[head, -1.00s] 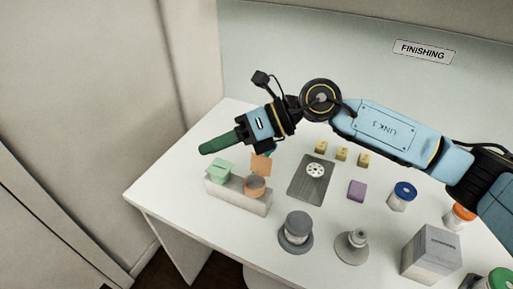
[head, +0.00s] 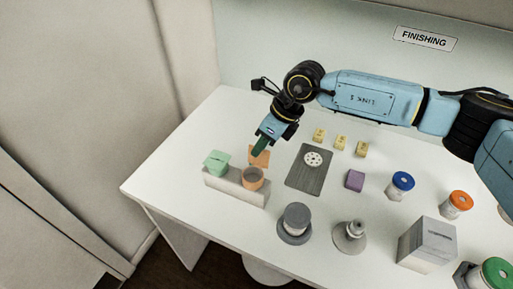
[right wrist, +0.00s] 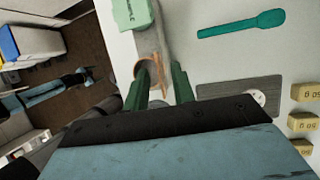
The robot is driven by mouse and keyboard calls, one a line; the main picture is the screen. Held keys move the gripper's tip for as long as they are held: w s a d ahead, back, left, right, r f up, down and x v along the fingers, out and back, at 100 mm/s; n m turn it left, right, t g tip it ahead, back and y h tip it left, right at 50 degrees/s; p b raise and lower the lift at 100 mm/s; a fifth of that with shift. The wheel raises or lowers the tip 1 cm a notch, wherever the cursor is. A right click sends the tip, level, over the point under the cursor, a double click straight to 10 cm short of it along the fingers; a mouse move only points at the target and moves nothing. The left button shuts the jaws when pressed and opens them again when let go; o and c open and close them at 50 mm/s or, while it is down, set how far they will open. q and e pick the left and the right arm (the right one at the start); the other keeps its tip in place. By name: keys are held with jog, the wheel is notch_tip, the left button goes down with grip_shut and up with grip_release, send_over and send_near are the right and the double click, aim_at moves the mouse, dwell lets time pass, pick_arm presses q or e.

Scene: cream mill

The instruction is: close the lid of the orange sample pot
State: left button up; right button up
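The orange sample pot (head: 253,180) sits in the right end of a pale grey block (head: 228,187). Its mouth shows open, and its orange lid (head: 259,158) stands raised at the far side. My right gripper (head: 258,149) points down at the lid in the head view. In the right wrist view my right gripper (right wrist: 160,90) has its two green fingers apart, with orange of the lid (right wrist: 158,70) showing between or just beyond them. I cannot tell whether they touch it. My left gripper is in neither view.
A dark plate with a white disc (head: 305,175), a purple cube (head: 355,180) and several yellow blocks (head: 340,142) lie to the right. A teal spoon (right wrist: 240,24) shows in the right wrist view. Grey weights (head: 295,222) stand in front.

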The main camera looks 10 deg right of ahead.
aim_at(259, 156)
jog(key=shift+x, duration=1.65)
grip_shut()
